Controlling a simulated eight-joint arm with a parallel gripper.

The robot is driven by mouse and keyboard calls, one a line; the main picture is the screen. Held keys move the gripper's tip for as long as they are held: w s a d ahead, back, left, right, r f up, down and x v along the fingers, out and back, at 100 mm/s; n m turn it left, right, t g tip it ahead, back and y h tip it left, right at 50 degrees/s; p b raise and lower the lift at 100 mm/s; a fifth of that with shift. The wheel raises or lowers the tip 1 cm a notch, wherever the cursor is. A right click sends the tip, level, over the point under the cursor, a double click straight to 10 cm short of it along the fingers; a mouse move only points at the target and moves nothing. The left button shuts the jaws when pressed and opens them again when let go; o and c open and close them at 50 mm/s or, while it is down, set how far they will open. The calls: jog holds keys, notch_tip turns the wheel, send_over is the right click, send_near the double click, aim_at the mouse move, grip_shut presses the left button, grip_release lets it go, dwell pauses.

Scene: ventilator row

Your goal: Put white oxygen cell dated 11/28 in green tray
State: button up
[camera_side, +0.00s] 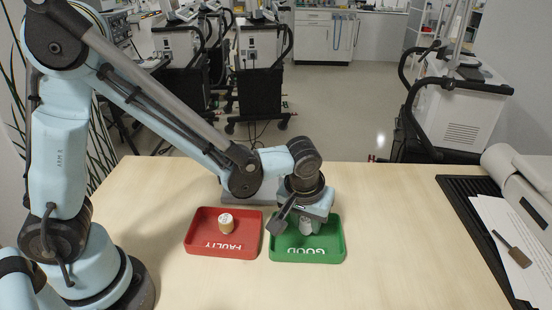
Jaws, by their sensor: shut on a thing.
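My gripper (294,222) reaches down over the green tray (322,258), which has "GOOD" on its front part. It is shut on a small whitish cell (305,226), held inside the tray's outline. I cannot tell if the cell touches the tray floor. The gripper hides part of the cell and the back of the tray. No date on it can be read from here. Another small cell with a white top and tan side (226,225) stands upright in the red tray (194,240), marked "FAULTY", just left of the green tray.
A grey flat piece (237,199) lies behind the trays, partly hidden by my arm. On the right are a black ridged mat (470,215), white papers (500,230) with a small tagged item (515,253), and a pale device (522,185). The wooden table (400,240) between trays and mat is clear.

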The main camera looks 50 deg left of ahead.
jog(key=o, duration=1)
jog(key=shift+o, duration=0.2)
jog(key=shift+r, duration=0.45)
jog(key=v, duration=1.2)
jog(key=s+a+m+t+h, duration=0.1)
jog(key=s+a+m+t, duration=0.3)
jog(key=a, duration=0.9)
jog(key=shift+s+f, duration=0.5)
jog(key=shift+s, duration=0.35)
